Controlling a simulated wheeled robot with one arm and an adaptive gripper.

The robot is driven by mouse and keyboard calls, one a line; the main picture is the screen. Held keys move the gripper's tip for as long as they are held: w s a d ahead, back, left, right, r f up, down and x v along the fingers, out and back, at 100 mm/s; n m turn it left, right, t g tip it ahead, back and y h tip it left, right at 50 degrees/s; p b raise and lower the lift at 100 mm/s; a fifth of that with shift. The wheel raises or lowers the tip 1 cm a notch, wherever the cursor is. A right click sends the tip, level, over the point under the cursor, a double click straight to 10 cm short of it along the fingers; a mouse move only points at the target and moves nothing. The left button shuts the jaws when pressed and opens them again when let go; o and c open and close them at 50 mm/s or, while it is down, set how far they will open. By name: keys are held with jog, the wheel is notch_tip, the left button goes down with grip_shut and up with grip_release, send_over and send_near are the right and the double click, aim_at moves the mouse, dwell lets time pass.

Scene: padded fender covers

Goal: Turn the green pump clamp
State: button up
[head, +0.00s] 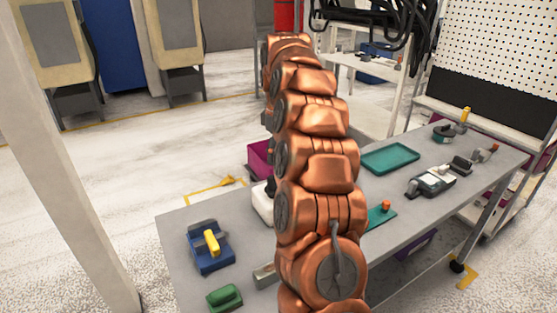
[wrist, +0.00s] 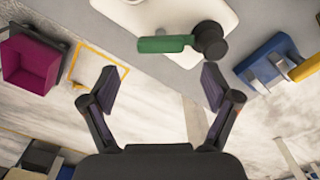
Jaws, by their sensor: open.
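The green pump clamp (wrist: 165,44) shows in the wrist view as a green bar joined at its right end to a round dark knob (wrist: 210,40). It sits over a white body (wrist: 120,10) on the grey table. My gripper (wrist: 160,82) is open and empty, its two fingers spread below the green bar and apart from it. In the head view my copper arm hides my gripper and the green bar. Part of the white body (head: 262,205) shows left of my arm.
A blue block with a yellow handle (head: 211,243) stands at the table's left, with a green object (head: 225,297) nearer. A teal tray (head: 390,158) and a grey device (head: 431,181) lie right of my arm. A magenta bin (wrist: 30,63) is beyond the table edge.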

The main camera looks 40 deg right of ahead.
jog(key=shift+r, duration=1.6)
